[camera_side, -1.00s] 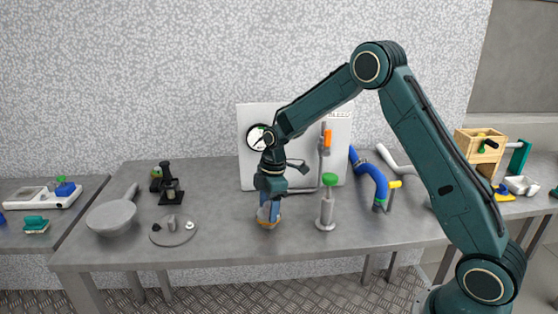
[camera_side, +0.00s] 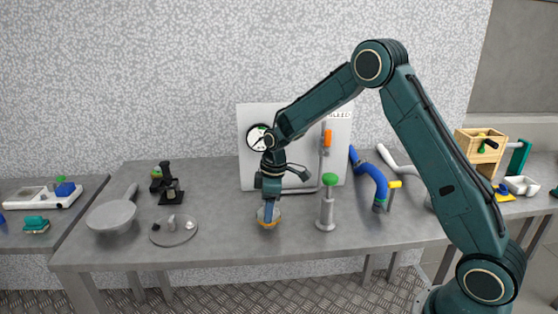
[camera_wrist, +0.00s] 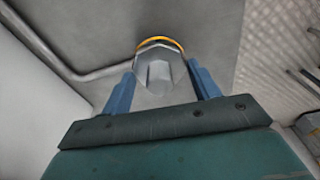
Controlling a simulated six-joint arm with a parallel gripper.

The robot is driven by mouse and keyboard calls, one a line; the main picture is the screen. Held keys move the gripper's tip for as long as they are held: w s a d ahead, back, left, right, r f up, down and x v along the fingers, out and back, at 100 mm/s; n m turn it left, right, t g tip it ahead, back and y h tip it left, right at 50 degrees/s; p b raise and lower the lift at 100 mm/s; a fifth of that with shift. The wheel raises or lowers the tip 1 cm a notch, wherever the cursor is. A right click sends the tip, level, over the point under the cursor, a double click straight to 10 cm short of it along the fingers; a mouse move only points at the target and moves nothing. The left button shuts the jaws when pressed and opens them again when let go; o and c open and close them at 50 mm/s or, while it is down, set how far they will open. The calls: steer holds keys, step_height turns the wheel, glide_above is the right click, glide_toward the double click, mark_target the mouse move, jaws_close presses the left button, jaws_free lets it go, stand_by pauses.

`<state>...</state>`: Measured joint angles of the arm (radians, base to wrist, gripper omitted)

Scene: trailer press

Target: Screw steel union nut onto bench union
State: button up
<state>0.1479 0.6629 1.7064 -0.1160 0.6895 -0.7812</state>
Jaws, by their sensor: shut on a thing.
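In the side view my gripper (camera_side: 268,212) points down at the middle of the bench, with its blue fingers shut on the grey steel union nut (camera_side: 260,215). An orange-yellow ring (camera_side: 268,226) shows just below the nut, near the bench top. In the wrist view the faceted steel nut (camera_wrist: 159,72) sits between the two blue fingers (camera_wrist: 160,85), with the orange-yellow ring (camera_wrist: 160,41) curving past its far edge. The bench union under the nut is mostly hidden, so I cannot tell how far the threads engage.
A grey post with a green cap (camera_side: 328,205) stands close to the right of my gripper. A white panel with a gauge (camera_side: 257,137) is behind. A round plate (camera_side: 174,231) and a grey pan (camera_side: 112,215) are to the left. The bench's front edge is clear.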

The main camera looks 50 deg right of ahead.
steer(key=m, duration=0.4)
steer(key=shift+m, duration=0.4)
steer(key=shift+m+h, duration=0.3)
steer(key=shift+m, duration=0.3)
steer(key=m, duration=0.2)
steer(key=shift+f+m, duration=0.1)
steer(key=shift+m, duration=0.3)
steer(key=shift+m+h, duration=0.3)
steer(key=shift+m, duration=1.3)
steer(key=shift+f+m, duration=0.1)
steer(key=shift+m, duration=0.8)
steer(key=m, duration=0.4)
steer(key=shift+h, duration=0.3)
